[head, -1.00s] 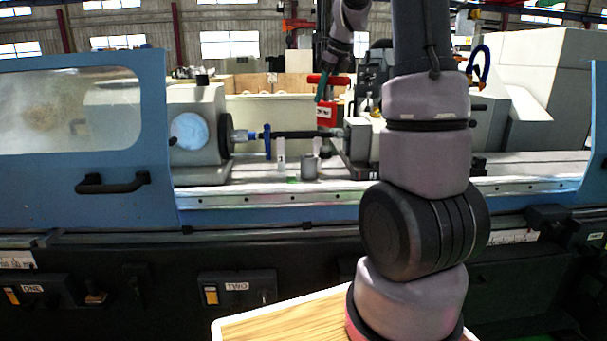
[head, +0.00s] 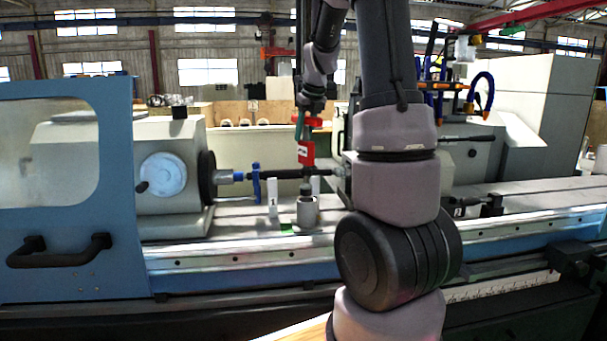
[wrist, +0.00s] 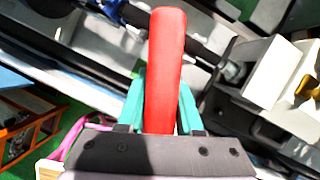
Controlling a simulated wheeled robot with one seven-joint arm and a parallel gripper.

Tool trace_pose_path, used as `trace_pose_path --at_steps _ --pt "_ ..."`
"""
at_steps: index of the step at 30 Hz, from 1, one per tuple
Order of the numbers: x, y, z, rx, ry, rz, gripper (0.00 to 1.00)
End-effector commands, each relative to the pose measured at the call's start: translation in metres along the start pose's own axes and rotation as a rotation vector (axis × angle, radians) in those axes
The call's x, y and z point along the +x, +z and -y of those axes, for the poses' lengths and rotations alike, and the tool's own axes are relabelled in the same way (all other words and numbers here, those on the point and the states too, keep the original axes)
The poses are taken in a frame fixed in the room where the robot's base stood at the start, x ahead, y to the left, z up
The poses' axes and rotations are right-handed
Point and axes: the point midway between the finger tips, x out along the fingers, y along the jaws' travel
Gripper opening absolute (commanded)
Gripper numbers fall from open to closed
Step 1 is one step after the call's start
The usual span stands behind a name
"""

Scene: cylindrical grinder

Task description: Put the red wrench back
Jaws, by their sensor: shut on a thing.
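The red wrench has a red bar on top (head: 313,122), a red block with a white label below it, and a dark stem under the block. My gripper (head: 301,127), with teal fingers, is shut on the red bar. In the wrist view the red bar (wrist: 165,60) stands between the two teal fingers (wrist: 161,108). The stem hangs upright over a grey cylinder (head: 307,211) on the machine bed. I cannot tell whether its tip touches or enters the cylinder.
A dark horizontal shaft (head: 282,174) with a blue clamp (head: 256,182) runs right behind the wrench. The round headstock face (head: 207,178) is to the left. A blue door (head: 70,230) stands at far left.

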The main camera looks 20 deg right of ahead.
Motion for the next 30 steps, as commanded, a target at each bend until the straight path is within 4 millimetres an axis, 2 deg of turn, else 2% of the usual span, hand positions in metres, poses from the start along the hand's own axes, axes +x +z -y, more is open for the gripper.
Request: trace_pose_path --at_steps 3,6,14,19,23,30 --pt "0.026 -0.012 0.001 0.002 0.0 -0.002 0.0" --pt "0.043 -0.018 0.001 0.001 -0.001 -0.001 0.0" --pt "0.064 -0.027 0.001 0.001 0.0 0.0 0.0" --pt "0.088 -0.037 0.001 0.002 0.0 -0.001 0.0" --pt "0.097 -0.04 0.0 0.0 -0.001 0.001 0.0" --pt "0.097 -0.04 0.0 0.0 -0.001 0.002 0.0"
